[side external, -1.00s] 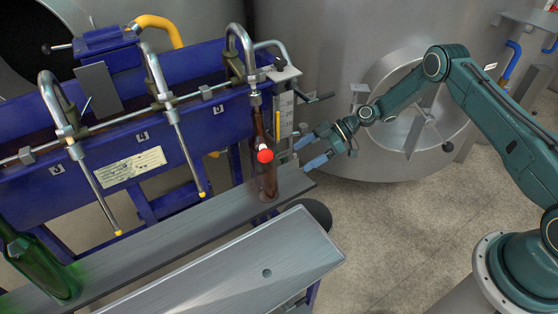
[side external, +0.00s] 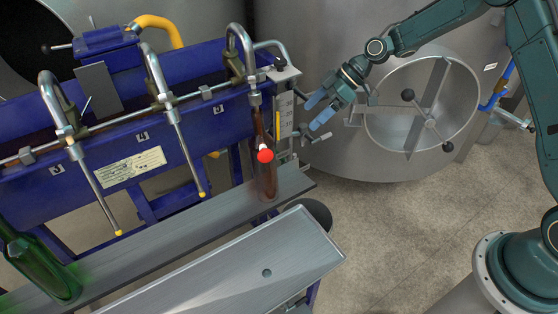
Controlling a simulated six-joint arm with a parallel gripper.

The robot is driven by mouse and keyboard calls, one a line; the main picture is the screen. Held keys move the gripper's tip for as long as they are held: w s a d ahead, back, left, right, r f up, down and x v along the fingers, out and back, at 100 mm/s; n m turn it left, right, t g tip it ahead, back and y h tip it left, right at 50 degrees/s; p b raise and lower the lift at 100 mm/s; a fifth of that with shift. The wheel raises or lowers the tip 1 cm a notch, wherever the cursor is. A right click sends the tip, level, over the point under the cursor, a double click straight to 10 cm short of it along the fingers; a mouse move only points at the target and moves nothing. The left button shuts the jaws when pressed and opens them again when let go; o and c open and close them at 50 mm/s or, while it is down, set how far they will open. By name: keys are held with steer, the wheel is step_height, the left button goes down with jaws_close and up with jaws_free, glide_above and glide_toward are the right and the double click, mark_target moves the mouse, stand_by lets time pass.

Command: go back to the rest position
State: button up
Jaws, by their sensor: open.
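My gripper (side external: 314,111) has blue fingertips. It is open and empty, in the air to the right of the filling machine and in front of the steel tank. A brown bottle (side external: 266,183) stands on the grey shelf under the rightmost filling spout, with a red ball-like part in front of it. My gripper is up and to the right of this bottle, apart from it. A green bottle (side external: 38,262) stands at the left end of the shelf, partly cut off by the frame edge.
The blue filling machine (side external: 215,130) carries several bent steel spouts. The grey shelf (side external: 165,232) and a steel tray (side external: 240,272) run below. A large steel tank (side external: 330,40) with a round hatch (side external: 385,110) stands behind my arm. The floor (side external: 400,235) at right is clear.

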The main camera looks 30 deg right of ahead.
steer(key=s+d+r+m+t+h, duration=0.1)
steer(key=s+r+m+h, duration=0.4)
steer(key=s+r, duration=1.15)
steer(key=s+d+r+m+h, duration=0.1)
steer(key=s+d+m, duration=0.1)
steer(key=s, duration=0.7)
steer(key=s+d+r+m+t+h, duration=0.1)
steer(key=s+m, duration=0.3)
steer(key=s, duration=0.6)
steer(key=shift+s+d+r+t+h, duration=0.3)
steer(key=shift+d+r+h, duration=0.1)
steer(key=shift+d, duration=0.2)
